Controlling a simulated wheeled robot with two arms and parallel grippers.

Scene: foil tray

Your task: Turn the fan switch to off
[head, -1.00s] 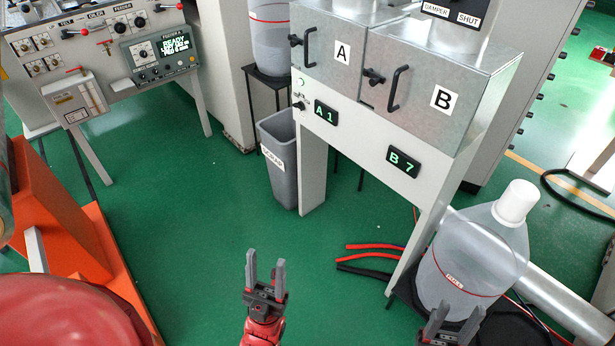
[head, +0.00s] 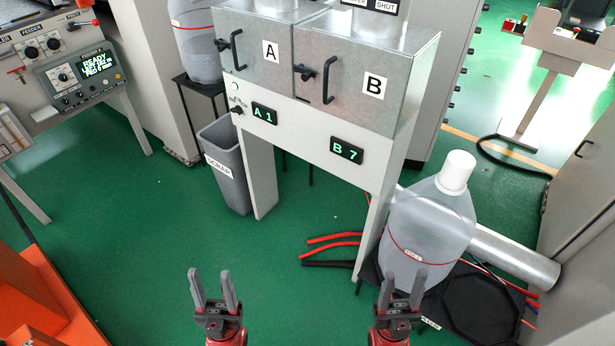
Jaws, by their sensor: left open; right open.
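A small black knob (head: 237,110) sits at the left end of the white panel (head: 300,130) below the metal boxes, under a small round green-white light (head: 234,86). It looks like the fan switch, but its marking and setting are too small to read. My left gripper (head: 211,275) is open and empty at the lower middle, over the green floor and well below the knob in the picture. My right gripper (head: 402,277) is open and empty at the lower right, in front of the clear jug (head: 430,225). Neither gripper touches the panel.
Metal boxes A (head: 258,80) and B (head: 350,95) have black handles; displays read A 1 (head: 264,113) and B 7 (head: 347,150). A grey bin (head: 228,165) stands left of the panel's leg. Red and black hoses (head: 330,240) lie on the floor. Green floor (head: 130,230) is open at left.

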